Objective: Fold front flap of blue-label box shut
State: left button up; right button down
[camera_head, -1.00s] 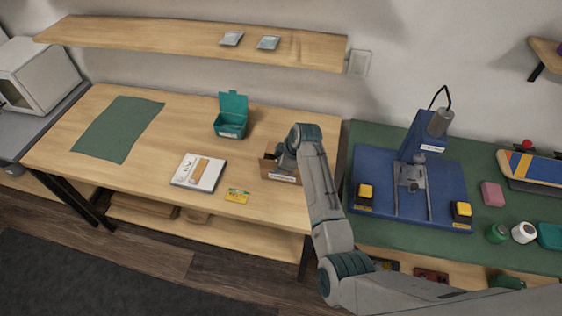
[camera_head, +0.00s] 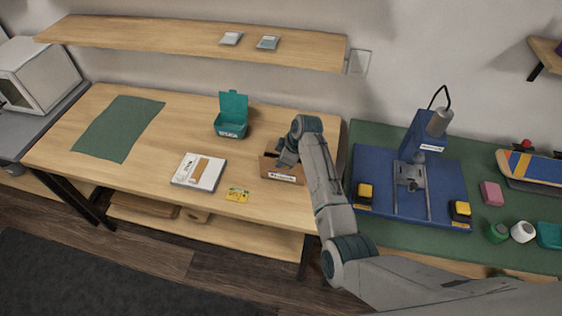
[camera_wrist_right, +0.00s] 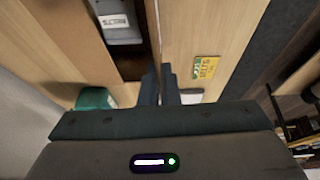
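The brown cardboard box (camera_head: 266,169) stands near the right end of the wooden table, with a small label (camera_head: 282,177) on its front. The right gripper (camera_wrist_right: 159,78) is low at the box's top, and in the head view its arm hides part of the box. In the right wrist view the two fingers are close together at the edge of the box's brown wall (camera_wrist_right: 151,25), with a narrow gap between them. I cannot tell whether they touch or grip the flap. A grey item (camera_wrist_right: 117,25) with a white label shows inside the box. The left gripper is out of view.
An open teal box (camera_head: 231,128) stands behind and left of the cardboard box. A white notepad-like item (camera_head: 199,172) and a yellow card (camera_head: 238,194) lie in front left. A blue workstation (camera_head: 388,190) is to the right.

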jog(key=shift+w+d+f+m+g+y+b, duration=0.15)
jog(key=shift+w+m+g+y+b, duration=0.2)
jog(key=shift+g+b, duration=0.6)
jog(key=shift+w+d+m+g+y+b, duration=0.1)
jog(key=shift+w+g+y+b, duration=0.1)
jog(key=shift+w+g+b, duration=0.65)
jog(key=shift+w+d+f+m+g+y+b, duration=0.2)
jog(key=shift+g+b, duration=0.5)
jog(key=shift+b, duration=0.55)
jog(key=shift+s+r, duration=0.1)
jog(key=shift+s, duration=0.05)
jog(key=c, duration=1.6)
grip_release()
jog(key=shift+c, duration=0.2)
jog(key=shift+r, duration=0.1)
jog(key=b+v, duration=0.3)
jog(key=v, duration=0.7)
jog(key=shift+d+r, duration=0.2)
jog(key=shift+d, duration=0.05)
